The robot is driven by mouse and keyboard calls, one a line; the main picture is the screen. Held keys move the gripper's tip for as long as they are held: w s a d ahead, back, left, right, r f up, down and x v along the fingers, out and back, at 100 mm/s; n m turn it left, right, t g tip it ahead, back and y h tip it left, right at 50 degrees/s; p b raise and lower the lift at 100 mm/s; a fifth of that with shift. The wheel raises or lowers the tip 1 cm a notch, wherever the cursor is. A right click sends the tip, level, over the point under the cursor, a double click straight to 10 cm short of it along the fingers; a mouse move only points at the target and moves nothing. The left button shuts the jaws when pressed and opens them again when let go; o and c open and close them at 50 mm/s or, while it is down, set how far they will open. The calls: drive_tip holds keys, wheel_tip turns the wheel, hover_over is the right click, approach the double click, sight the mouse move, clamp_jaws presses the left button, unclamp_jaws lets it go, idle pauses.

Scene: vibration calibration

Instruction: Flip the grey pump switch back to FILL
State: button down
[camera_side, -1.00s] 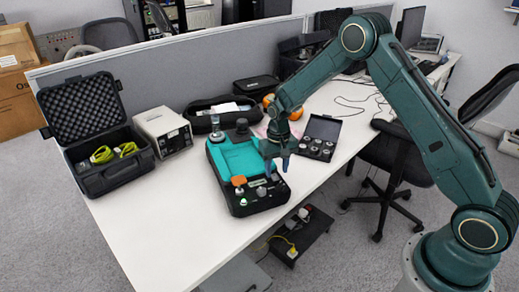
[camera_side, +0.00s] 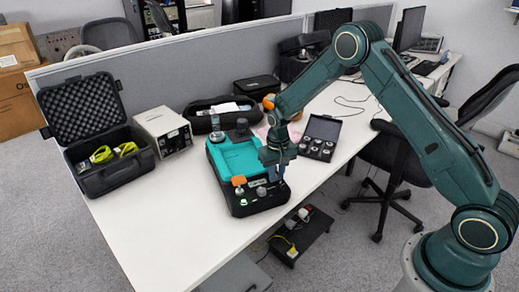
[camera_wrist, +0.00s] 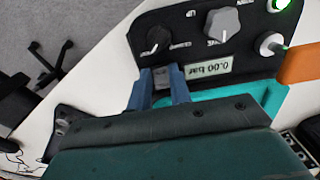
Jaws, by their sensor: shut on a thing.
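The black and teal pump unit (camera_side: 240,208) sits on the white table, with its control panel at the near end. In the wrist view my gripper (camera_wrist: 163,82) has its blue fingers close together at the panel edge, beside the pressure display (camera_wrist: 208,67). It is shut on a small grey piece (camera_wrist: 163,74) between the fingers, which looks like the grey pump switch. The fingers cover most of it, so I cannot read its position or its labels. In the side view my gripper (camera_side: 275,172) is down at the right part of the panel and hides the switch.
The panel also carries a black knob (camera_wrist: 157,39), a larger grey knob (camera_wrist: 222,24), a white knob (camera_wrist: 269,43) and a lit green button (camera_wrist: 281,4). An orange part (camera_wrist: 300,65) stands close by. A case of round weights (camera_side: 320,138) lies to the right. The table's near-left area is clear.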

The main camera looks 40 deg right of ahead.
drive_tip(key=shift+w+g+y, duration=0.25)
drive_tip(key=shift+g+y, duration=0.05)
drive_tip(key=shift+g, duration=0.3)
drive_tip(key=shift+w+g, duration=0.1)
drive_tip(key=shift+g, duration=0.5)
drive_tip(key=shift+d+r+y, duration=0.1)
drive_tip(key=shift+y, duration=0.2)
drive_tip(key=c, duration=1.3)
unclamp_jaws()
drive_tip(key=shift+r, duration=0.1)
